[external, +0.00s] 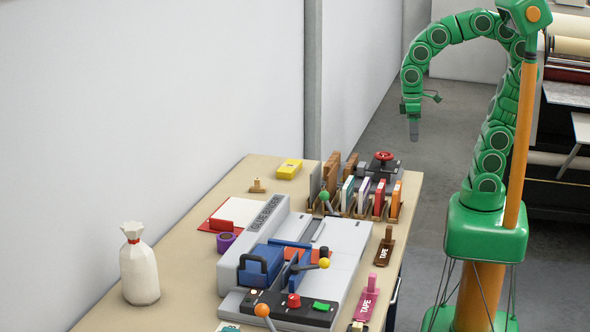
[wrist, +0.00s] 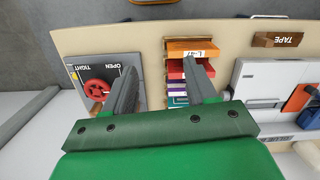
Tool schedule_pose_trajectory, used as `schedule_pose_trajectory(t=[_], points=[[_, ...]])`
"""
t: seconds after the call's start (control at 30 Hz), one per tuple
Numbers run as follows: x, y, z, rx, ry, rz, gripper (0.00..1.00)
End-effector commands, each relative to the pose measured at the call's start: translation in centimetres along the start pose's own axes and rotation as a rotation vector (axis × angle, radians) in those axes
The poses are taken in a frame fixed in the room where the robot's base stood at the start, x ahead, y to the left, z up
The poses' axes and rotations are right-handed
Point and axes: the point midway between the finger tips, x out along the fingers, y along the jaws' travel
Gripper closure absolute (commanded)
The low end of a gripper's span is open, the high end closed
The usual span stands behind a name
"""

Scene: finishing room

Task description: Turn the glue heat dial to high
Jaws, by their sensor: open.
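The glue binder (external: 252,238) is a grey and white machine with a "GLUE BINDER" label, on the bench in the external view. Its black front panel (external: 265,307) carries a red knob (external: 293,300), a green switch (external: 322,306) and a small pale round part. I cannot tell for sure which is the heat dial, or read its setting. Part of the binder shows at the right edge of the wrist view (wrist: 252,80); the panel is not visible there. My gripper (external: 414,130) hangs above and beyond the bench's far right end, well away from the binder. Its two fingers (wrist: 160,68) are apart and empty.
A press with a red handwheel (external: 384,156) and a rack of upright books (external: 350,190) occupy the bench's far end. Levers with orange (external: 262,310), yellow (external: 324,263) and green knobs stick up around the binder. Tape holders (external: 384,248) line the right edge. A white sack (external: 139,268) stands left.

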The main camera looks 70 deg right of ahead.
Motion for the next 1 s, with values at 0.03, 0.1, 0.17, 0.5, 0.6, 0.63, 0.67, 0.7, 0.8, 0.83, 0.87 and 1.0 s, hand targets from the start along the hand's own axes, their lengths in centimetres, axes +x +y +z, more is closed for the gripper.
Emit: schedule_pose_trajectory(t=[0.03, 0.1, 0.17, 0.5, 0.6, 0.63, 0.67, 0.7, 0.8, 0.83, 0.87, 1.0], points=[[-0.2, -0.6, -1.5, -0.023, 0.005, 0.001, 0.43], [-0.8, -1.4, -3.4, -0.052, 0.019, 0.003, 0.43], [-1.2, -2.2, -5.1, -0.077, 0.033, 0.004, 0.43], [-2.8, -8.2, -14.2, -0.220, 0.101, 0.006, 0.43], [-2.9, -10.3, -16.6, -0.262, 0.119, 0.005, 0.43], [-3.0, -11.1, -17.3, -0.276, 0.125, 0.004, 0.43], [-3.1, -11.8, -18.0, -0.289, 0.132, 0.003, 0.43], [-3.1, -12.8, -19.0, -0.306, 0.140, 0.002, 0.43], [-3.1, -15.4, -21.1, -0.350, 0.159, 0.000, 0.43], [-3.1, -16.2, -21.8, -0.363, 0.165, -0.001, 0.43], [-3.1, -17.0, -22.4, -0.376, 0.171, -0.002, 0.43], [-2.8, -21.1, -25.0, -0.437, 0.197, -0.008, 0.43]])
